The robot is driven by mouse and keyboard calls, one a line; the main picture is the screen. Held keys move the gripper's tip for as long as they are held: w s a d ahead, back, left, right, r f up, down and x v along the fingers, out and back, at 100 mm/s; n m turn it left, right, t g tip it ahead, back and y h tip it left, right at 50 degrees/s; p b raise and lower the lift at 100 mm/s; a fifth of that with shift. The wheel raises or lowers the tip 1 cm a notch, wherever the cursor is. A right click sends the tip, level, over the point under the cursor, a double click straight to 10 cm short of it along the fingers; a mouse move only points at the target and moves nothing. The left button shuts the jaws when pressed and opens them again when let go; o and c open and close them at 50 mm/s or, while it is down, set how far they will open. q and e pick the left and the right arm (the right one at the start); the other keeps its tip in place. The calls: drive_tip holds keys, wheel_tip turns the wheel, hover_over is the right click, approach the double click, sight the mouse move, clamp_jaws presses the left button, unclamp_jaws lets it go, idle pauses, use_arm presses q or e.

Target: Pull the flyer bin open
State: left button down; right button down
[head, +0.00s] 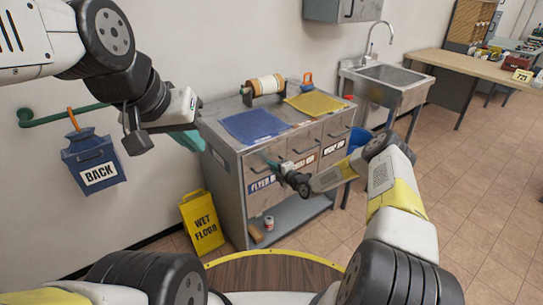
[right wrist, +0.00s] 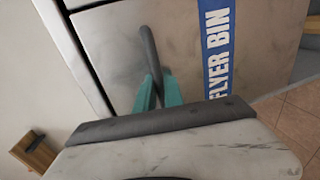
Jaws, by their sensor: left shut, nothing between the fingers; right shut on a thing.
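The flyer bin (head: 257,172) is the leftmost front in the upper row of the grey metal cabinet. Its blue label reads FLYER BIN in the right wrist view (right wrist: 217,45). My right gripper (head: 275,165) is at this front. In the right wrist view its teal fingers (right wrist: 157,92) are shut on the dark bar handle (right wrist: 149,52). A narrow dark line runs along the edge of the front; I cannot tell whether the bin is slightly ajar. My left gripper (head: 189,140) is shut and empty, left of the cabinet, partly hidden by its own arm.
A blue mat (head: 252,125), a yellow mat (head: 315,103) and a roll (head: 267,85) lie on the cabinet top. A yellow wet floor sign (head: 202,223) stands left of the cabinet. A blue bucket (head: 359,138) and a sink (head: 390,75) are at the right. Open floor lies to the right.

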drive_tip(key=f+v, duration=0.2)
drive_tip(key=v, duration=1.1)
drive_tip(key=s+f+v, duration=0.1)
drive_tip(key=f+v, duration=0.2)
drive_tip(key=v, duration=1)
drive_tip(key=d+f+v, duration=0.1)
drive_tip(key=f+v, duration=0.2)
drive_tip(key=v, duration=1)
drive_tip(key=shift+s, duration=0.4)
drive_tip(key=shift+d, duration=0.1)
drive_tip(key=c, duration=1.5)
unclamp_jaws()
drive_tip(key=shift+o, duration=0.2)
drive_tip(key=v, duration=0.7)
drive_tip(key=shift+s+d, duration=0.25)
drive_tip(key=shift+s, duration=0.05)
